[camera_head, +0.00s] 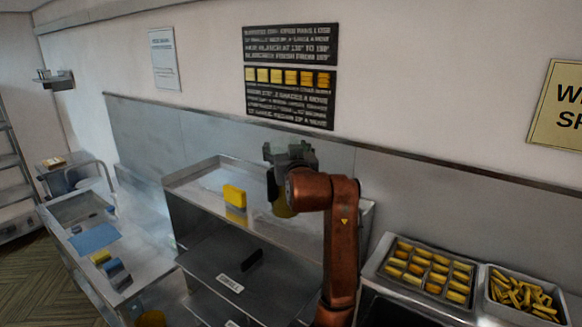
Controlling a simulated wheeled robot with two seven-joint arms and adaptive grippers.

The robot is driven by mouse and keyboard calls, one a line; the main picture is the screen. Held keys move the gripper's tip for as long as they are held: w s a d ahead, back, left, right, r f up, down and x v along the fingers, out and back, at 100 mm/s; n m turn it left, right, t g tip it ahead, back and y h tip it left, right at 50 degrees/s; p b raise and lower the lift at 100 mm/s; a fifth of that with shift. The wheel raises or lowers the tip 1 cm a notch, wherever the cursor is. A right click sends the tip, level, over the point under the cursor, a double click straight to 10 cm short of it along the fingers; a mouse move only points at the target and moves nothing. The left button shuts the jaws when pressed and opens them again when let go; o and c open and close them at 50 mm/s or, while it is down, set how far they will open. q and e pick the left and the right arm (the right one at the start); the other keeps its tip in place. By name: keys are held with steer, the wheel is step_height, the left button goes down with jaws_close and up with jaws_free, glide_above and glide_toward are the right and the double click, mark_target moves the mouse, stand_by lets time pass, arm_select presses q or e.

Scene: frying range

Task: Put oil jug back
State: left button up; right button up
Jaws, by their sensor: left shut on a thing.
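My left gripper (278,178) is at the end of a copper-coloured arm, over the top of the steel shelf unit (190,178) in the middle of the view. The jug is mostly hidden by the gripper and wrist. I cannot tell whether its base touches the shelf top. My right gripper is not in view.
A yellow block (234,195) stands on the shelf top, left of the gripper. A tray of golden pieces (428,270) and a bin of fries (522,296) are at right. A steel counter with a blue board (95,238) is at left. Wall signs hang behind.

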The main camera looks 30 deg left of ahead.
arm_select(q)
steer(key=w+f+p, duration=0.3)
steer(key=w+f, duration=0.1)
steer(key=f, duration=0.4)
steer(key=shift+a, duration=0.4)
steer(key=shift+f, duration=0.1)
steer(key=shift+f, duration=0.15)
steer(key=o, duration=2.1)
steer(key=shift+f, duration=0.1)
